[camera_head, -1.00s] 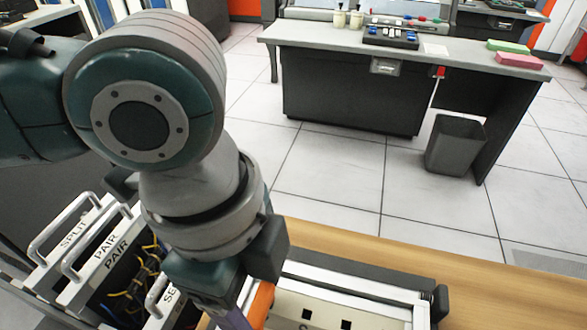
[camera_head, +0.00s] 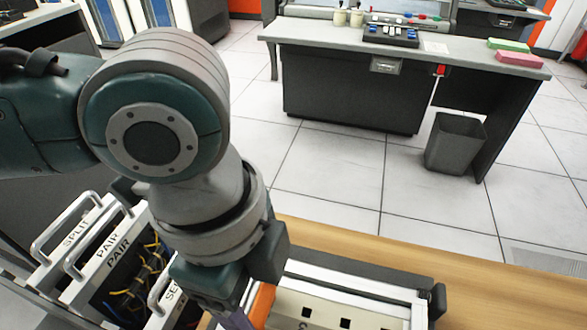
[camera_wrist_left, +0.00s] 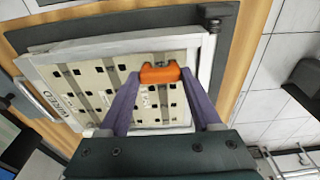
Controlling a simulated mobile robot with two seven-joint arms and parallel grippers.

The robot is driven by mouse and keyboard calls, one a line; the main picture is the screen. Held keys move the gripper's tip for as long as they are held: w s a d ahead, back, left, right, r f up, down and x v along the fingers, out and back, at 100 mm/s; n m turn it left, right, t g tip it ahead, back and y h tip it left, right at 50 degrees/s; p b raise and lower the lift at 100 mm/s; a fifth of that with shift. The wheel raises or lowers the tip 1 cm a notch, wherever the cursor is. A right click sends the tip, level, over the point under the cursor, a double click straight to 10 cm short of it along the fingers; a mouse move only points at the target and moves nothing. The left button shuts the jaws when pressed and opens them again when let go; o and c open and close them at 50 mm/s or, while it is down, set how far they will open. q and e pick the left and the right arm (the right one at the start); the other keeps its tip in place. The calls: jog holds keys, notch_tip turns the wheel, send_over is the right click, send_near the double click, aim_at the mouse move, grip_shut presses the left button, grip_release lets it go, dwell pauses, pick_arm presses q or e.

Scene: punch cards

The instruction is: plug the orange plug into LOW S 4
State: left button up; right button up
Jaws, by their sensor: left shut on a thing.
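My left gripper (camera_wrist_left: 157,82) is shut on the orange plug (camera_wrist_left: 159,73), which sits between its two purple fingertips in the left wrist view. In the head view, part of the orange plug (camera_head: 262,303) shows beside the gripper at the bottom edge. The plug is over a cream panel (camera_wrist_left: 85,93) with several dark square holes, set in a white frame. The panel also shows in the head view (camera_head: 370,320). Small print on the panel is too small to read, so I cannot tell which hole is LOW S 4. I cannot see the plug's tip or whether it touches the panel.
The panel's frame rests on a wooden table (camera_head: 480,290). White-framed panels with handles, marked SPLIT and PAIR (camera_head: 105,250), stand at the lower left with loose wires. A grey desk (camera_head: 350,90) and a bin (camera_head: 455,145) stand across the open floor.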

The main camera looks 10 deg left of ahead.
pick_arm(q)
jog(key=shift+a+f, duration=0.1)
jog(key=shift+f, duration=0.5)
jog(key=o, duration=1.2)
jog(key=shift+r, duration=0.1)
notch_tip(320, 180, up, 10)
jog(key=a+p, duration=0.1)
jog(key=shift+p, duration=0.4)
